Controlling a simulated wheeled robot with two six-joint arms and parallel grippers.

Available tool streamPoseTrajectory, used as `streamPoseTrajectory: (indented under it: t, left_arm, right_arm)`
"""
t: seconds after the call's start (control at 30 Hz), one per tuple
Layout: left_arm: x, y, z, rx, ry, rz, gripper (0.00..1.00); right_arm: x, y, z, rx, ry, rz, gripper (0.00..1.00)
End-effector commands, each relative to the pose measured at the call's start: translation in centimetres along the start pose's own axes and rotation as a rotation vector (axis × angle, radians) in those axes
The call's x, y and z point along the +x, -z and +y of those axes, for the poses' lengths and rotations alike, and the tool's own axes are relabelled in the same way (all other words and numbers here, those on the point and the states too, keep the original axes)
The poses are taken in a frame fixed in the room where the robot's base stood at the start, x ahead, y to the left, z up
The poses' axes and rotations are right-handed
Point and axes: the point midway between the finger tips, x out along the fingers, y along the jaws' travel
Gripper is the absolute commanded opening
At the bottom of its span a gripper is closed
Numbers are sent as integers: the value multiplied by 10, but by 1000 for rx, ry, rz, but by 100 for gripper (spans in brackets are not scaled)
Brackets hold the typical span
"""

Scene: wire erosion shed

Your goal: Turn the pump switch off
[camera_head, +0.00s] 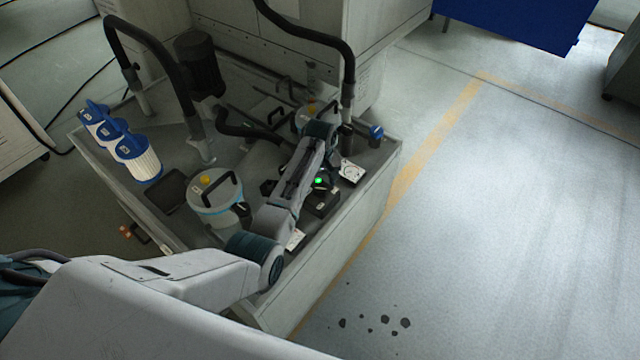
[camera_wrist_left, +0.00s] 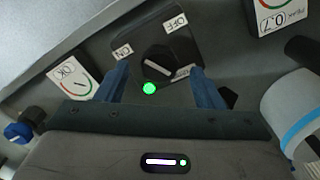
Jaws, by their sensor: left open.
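The pump switch is a dark plate (camera_wrist_left: 188,45) with a black rotary knob (camera_wrist_left: 157,66) in the left wrist view. An ON label sits left of the knob and an OFF label above it to the right. The white line on the knob lies slanted, roughly toward ON. A green lamp (camera_wrist_left: 149,88) glows beside the knob. In the head view the switch box (camera_head: 322,206) and the lit lamp (camera_head: 319,181) show beside my left forearm. My left gripper (camera_wrist_left: 159,70) is open, its blue fingers on either side of the knob; contact cannot be told. My right gripper is out of view.
Dial gauges flank the switch, one marked OK (camera_wrist_left: 72,80) and one marked PEAK (camera_wrist_left: 278,18). A white canister (camera_head: 214,205) with a black handle stands close left of my forearm. Black hoses and blue-capped filters (camera_head: 140,163) stand farther left.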

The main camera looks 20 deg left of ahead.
Motion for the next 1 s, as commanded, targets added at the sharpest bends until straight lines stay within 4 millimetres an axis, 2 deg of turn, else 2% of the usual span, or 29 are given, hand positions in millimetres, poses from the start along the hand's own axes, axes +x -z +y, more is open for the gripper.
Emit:
streamPoseTrajectory:
  t: [0.2, 0.47, 0.5, 0.7, 0.73, 1.0]
  left_arm:
    - [18, 0, 0, 0, 0, 0, 61]
    - [20, 0, 0, 0, -1, 1, 61]
    - [20, 0, 0, 0, -1, 1, 59]
    - [20, 0, 0, 0, -1, 0, 20]
    - [20, 0, 0, 0, -1, 0, 17]
    - [18, 0, 0, 23, 0, 0, 17]
  right_arm:
    - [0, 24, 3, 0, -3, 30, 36]
    - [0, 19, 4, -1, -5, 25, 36]
    - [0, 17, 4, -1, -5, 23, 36]
    - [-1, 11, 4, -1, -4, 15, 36]
    - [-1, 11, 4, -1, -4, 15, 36]
    - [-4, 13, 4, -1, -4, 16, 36]
